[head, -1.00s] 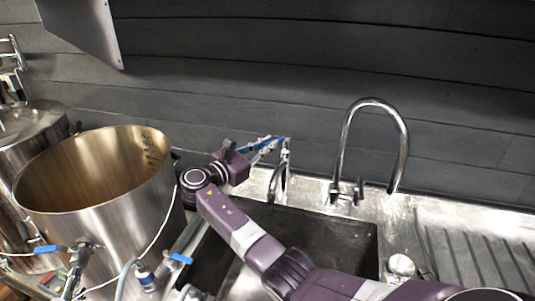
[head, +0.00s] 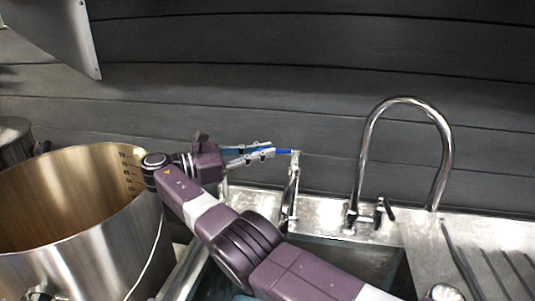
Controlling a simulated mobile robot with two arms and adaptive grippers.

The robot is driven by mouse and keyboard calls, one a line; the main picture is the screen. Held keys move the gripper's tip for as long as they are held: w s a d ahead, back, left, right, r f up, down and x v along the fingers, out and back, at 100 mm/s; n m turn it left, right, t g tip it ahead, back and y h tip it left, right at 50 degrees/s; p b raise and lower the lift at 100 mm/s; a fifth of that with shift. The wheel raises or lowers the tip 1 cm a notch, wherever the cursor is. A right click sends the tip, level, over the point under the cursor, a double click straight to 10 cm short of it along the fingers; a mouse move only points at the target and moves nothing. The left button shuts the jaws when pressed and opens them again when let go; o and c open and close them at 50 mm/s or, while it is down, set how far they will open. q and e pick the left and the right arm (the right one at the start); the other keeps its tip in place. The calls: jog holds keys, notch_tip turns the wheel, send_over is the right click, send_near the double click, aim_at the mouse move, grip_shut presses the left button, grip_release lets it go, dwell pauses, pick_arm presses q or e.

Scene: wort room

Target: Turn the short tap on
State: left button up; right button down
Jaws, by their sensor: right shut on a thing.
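The short tap (head: 291,190) is a chrome spout at the back edge of the sink, left of the tall tap. Its blue lever (head: 284,151) shows at the top, pointing left. My right gripper (head: 266,152) comes from the left with its slim grey fingers shut on the blue lever. The fingers hide part of the lever. I cannot tell whether water runs from the spout. My left gripper is not in view.
A tall curved chrome tap (head: 449,150) with a small dark handle stands to the right. A large open steel pot (head: 110,245) fills the left. The sink basin (head: 365,258) lies below my right arm, with a ribbed drainer (head: 500,265) at right.

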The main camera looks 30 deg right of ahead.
jog(key=c, duration=2)
grip_release()
notch_tip(320, 180, up, 10)
